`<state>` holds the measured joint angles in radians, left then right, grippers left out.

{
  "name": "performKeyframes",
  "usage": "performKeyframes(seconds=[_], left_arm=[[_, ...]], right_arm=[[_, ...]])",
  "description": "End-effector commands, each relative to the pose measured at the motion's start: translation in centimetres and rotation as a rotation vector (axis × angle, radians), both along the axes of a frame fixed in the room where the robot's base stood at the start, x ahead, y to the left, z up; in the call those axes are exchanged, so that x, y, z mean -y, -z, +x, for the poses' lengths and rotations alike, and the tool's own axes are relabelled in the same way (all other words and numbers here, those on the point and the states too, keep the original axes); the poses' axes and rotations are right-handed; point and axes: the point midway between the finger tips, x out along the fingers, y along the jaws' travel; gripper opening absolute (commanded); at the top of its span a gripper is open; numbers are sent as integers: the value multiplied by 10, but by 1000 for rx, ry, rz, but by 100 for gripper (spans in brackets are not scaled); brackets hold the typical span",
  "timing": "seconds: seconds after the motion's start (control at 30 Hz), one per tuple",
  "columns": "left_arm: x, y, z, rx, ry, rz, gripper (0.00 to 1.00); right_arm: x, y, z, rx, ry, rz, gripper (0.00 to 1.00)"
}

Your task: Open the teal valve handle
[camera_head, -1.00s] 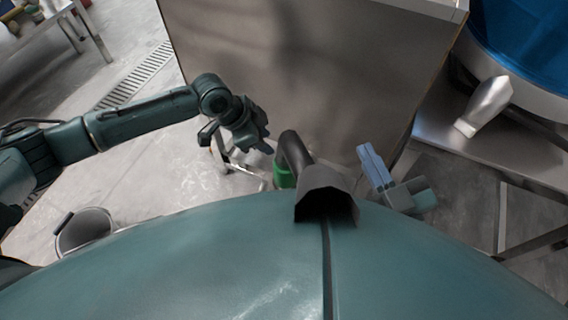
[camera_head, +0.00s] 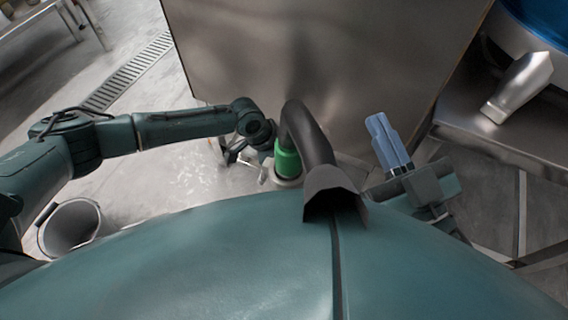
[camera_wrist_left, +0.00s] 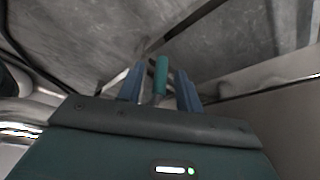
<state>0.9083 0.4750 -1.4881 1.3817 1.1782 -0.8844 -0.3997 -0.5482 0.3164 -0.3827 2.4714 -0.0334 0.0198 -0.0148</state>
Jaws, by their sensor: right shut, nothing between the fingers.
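The teal valve handle (camera_wrist_left: 161,76) shows in the left wrist view as a short upright bar. My left gripper (camera_wrist_left: 159,69) is open, with one blue finger on each side of the bar in that view. A gap shows on both sides; I cannot tell how deep the bar is between the fingers. In the head view my left arm reaches in from the left, but its fingers and the handle cannot be made out behind the hose. My right gripper (camera_head: 387,143) is shut and empty, its pale blue fingers together and pointing up, right of the hose.
A dark bent hose (camera_head: 309,135) with a green collar (camera_head: 287,160) stands in the middle. A large metal cabinet (camera_head: 325,60) is behind it. A bucket (camera_head: 70,227) is on the floor at left. A metal bench (camera_head: 510,130) stands at right.

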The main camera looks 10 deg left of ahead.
Motion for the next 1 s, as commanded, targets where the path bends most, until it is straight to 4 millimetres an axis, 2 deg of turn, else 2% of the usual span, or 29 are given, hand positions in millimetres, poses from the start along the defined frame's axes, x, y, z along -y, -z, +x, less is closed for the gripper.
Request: performKeyframes(seconds=[0.37,0.8,1.0], left_arm=[[3,5,1,2,1,-1,35],[2,5,1,2,1,-1,0],[2,5,1,1,0,-1,0]], right_arm=[[1,-4,2,28,0,-2,0],[1,-4,2,28,0,-2,0],[1,-4,2,28,0,-2,0]])
